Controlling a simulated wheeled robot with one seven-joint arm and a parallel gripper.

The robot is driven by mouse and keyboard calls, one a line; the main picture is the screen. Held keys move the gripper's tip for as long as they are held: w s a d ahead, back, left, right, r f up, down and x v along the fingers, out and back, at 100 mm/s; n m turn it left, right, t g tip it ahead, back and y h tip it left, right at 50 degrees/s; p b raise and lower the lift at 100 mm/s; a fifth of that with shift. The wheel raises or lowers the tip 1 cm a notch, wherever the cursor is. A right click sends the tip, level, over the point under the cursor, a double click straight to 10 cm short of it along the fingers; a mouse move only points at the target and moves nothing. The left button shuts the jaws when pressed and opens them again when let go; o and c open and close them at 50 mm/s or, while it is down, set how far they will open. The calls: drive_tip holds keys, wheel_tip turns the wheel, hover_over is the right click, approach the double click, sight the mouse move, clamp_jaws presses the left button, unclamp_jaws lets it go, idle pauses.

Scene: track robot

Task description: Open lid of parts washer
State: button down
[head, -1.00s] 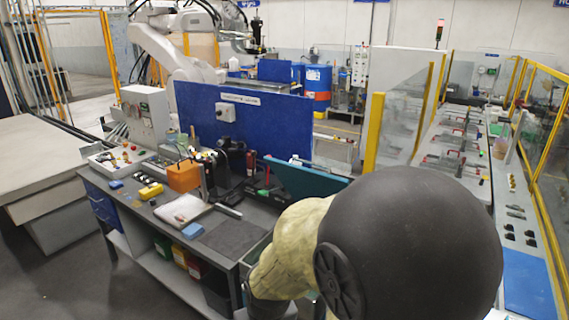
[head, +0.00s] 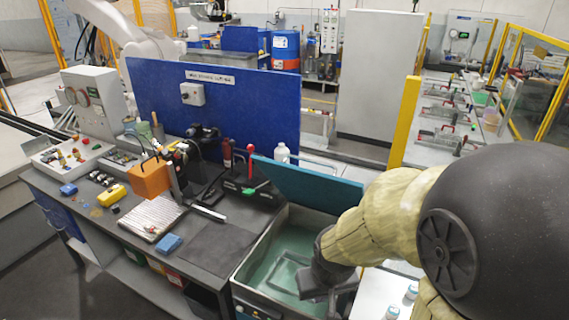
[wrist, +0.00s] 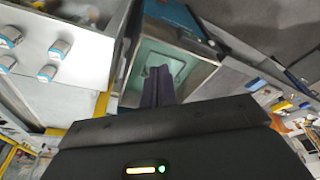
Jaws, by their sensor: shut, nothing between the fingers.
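The parts washer (head: 240,288) is a grey metal tank with a pale green inside, at the front right of the bench in the head view. Its teal lid (head: 305,186) stands raised at the back of the tank, tilted, so the tank is open. My gripper (head: 312,284) is over the tank's right part, apart from the lid, and partly hidden by my arm. In the wrist view my gripper (wrist: 158,82) is shut and empty, its fingers pointing at the green tank inside (wrist: 172,58).
The bench (head: 215,245) to the left carries a ribbed pad (head: 152,217), an orange block (head: 149,178) and small tools. A blue panel (head: 220,115) stands behind it. A white surface with blue-capped jars (head: 411,291) lies right of the tank.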

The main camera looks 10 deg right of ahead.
drive_tip(key=shift+w+d, duration=0.15)
drive_tip(key=shift+w, duration=0.2)
drive_tip(key=shift+s, duration=0.15)
drive_tip(key=w+a+f+n+t+b, duration=0.25)
drive_tip(key=w+n+t+b, duration=0.65)
drive_tip(key=w, duration=0.8)
drive_tip(key=w+a+r+n+t+y+b, duration=0.4)
drive_tip(key=n+t, duration=0.6)
drive_tip(key=n, duration=0.7)
drive_tip(key=w+y+b, duration=0.1)
drive_tip(key=w+y, duration=0.1)
drive_tip(key=shift+w+a+t+b, duration=0.2)
drive_tip(key=shift+w+t+b, duration=0.1)
drive_tip(key=shift+w, duration=0.1)
